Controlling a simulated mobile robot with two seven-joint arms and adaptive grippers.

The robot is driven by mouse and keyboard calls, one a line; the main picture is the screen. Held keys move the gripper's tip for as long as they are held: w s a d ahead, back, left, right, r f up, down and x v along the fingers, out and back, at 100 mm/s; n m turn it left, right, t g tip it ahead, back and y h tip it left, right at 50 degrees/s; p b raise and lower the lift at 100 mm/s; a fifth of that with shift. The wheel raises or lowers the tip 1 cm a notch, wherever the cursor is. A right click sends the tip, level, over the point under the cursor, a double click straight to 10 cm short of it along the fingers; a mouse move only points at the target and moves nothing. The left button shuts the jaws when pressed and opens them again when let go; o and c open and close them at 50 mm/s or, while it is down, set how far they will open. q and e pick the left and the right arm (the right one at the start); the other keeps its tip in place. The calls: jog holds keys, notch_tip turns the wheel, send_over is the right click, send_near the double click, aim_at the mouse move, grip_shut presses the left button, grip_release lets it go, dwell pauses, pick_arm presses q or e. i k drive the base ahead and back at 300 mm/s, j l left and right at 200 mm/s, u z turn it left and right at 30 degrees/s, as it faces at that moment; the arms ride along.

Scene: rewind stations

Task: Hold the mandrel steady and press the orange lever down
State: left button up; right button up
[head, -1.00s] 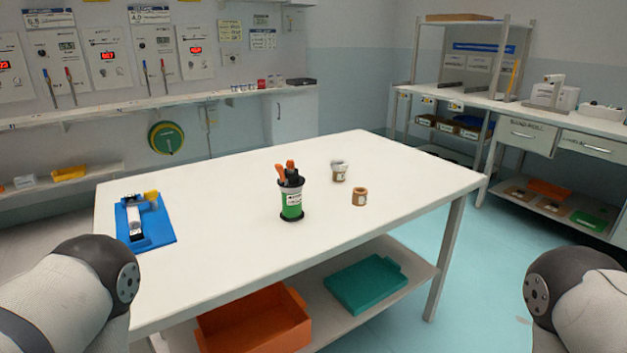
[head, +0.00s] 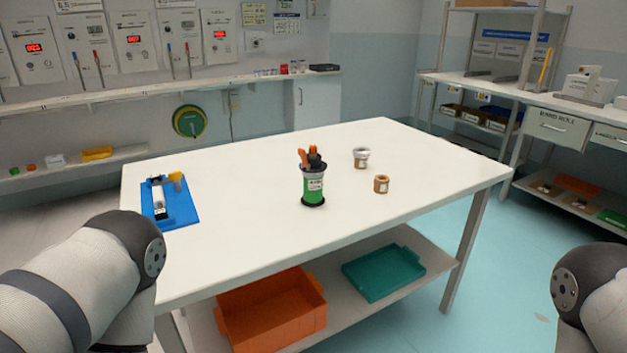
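A blue base (head: 180,216) lies flat near the left end of the white table. A pale roller (head: 158,200) with dark ends sits on it, possibly the mandrel. A small yellow-orange part (head: 176,179) stands at its far right corner; I cannot tell whether it is the lever. A green and black cylinder (head: 313,186) stands upright mid-table, with orange and black pieces (head: 306,156) at its top. Both grippers are out of view; only upper links of my arms show at the lower left and lower right, apart from these things.
The white table (head: 240,240) has wide clear areas. A silver-topped roll (head: 361,158) and a brown roll (head: 381,184) stand right of the cylinder. An orange bin (head: 270,312) and a teal tray (head: 384,272) are on the lower shelf. A wall shelf (head: 170,102) runs behind.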

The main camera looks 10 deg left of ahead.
aim_at(302, 152)
jog(key=i+l+u, duration=0.3)
jog(key=l+u, duration=0.15)
jog(key=i+l+u, duration=0.2)
jog(key=l+u, duration=0.25)
jog(key=l, duration=0.2)
jog(key=i+l+u, duration=0.15)
jog(key=l+u, duration=0.25)
jog(key=l, duration=0.3)
jog(key=l+u, duration=0.45)
jog(key=l, duration=0.2)
jog(key=k+l+u, duration=0.1)
jog(key=l+u, duration=0.35)
jog(key=l, duration=0.25)
